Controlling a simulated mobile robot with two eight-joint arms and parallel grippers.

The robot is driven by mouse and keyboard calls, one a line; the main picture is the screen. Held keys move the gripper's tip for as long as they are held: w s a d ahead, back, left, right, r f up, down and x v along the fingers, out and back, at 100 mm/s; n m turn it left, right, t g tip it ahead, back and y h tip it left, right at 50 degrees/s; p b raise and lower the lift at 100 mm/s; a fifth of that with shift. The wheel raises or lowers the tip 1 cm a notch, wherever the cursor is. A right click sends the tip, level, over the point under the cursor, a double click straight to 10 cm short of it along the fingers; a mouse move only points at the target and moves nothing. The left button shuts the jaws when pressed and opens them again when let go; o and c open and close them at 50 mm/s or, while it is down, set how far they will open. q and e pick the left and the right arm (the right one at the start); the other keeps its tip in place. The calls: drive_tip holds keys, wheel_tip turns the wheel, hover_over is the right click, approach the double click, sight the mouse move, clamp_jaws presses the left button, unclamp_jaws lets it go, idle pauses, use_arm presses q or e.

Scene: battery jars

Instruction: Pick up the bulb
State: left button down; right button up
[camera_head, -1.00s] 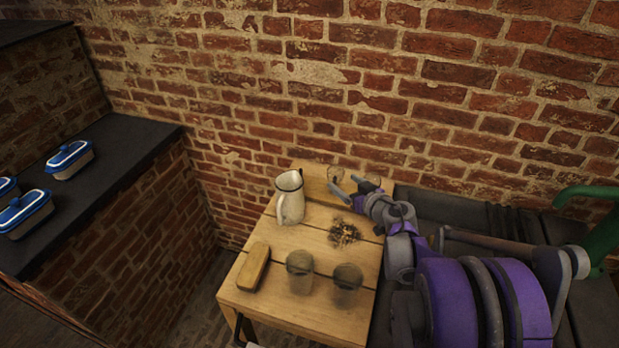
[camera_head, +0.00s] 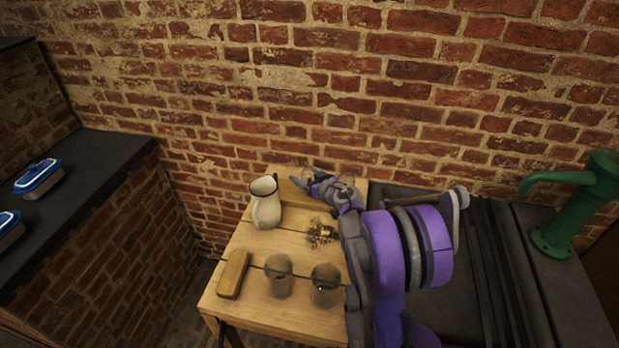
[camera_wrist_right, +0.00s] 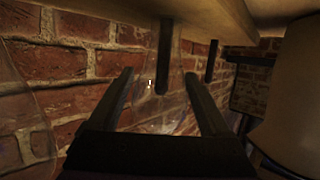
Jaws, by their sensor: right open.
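My right gripper (camera_head: 305,182) is at the back of the wooden table, beside the white pitcher. Its jaws are open, with clear glass beside or behind them. In the right wrist view, its fingers (camera_wrist_right: 157,78) frame clear, faint glass with a small bright spot (camera_wrist_right: 150,84); I cannot tell whether this glass is the bulb or a jar. A curved glass edge (camera_wrist_right: 30,100) shows at the left of that view. Two glass jars (camera_head: 279,275) (camera_head: 325,285) stand at the table's front. My left gripper is out of view.
The pitcher (camera_head: 266,203) stands close to the gripper and also shows in the wrist view (camera_wrist_right: 293,95). A dark clump with a golden glint (camera_head: 322,233) and a wooden block (camera_head: 233,274) lie on the table (camera_head: 270,307). Brick wall is behind; a green pump (camera_head: 571,210) stands right.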

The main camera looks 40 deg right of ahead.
drive_tip(key=shift+w+d+f, duration=0.1)
drive_tip(key=shift+w+f, duration=0.05)
drive_tip(key=shift+w, duration=0.3)
drive_tip(key=shift+s, duration=0.1)
clamp_jaws()
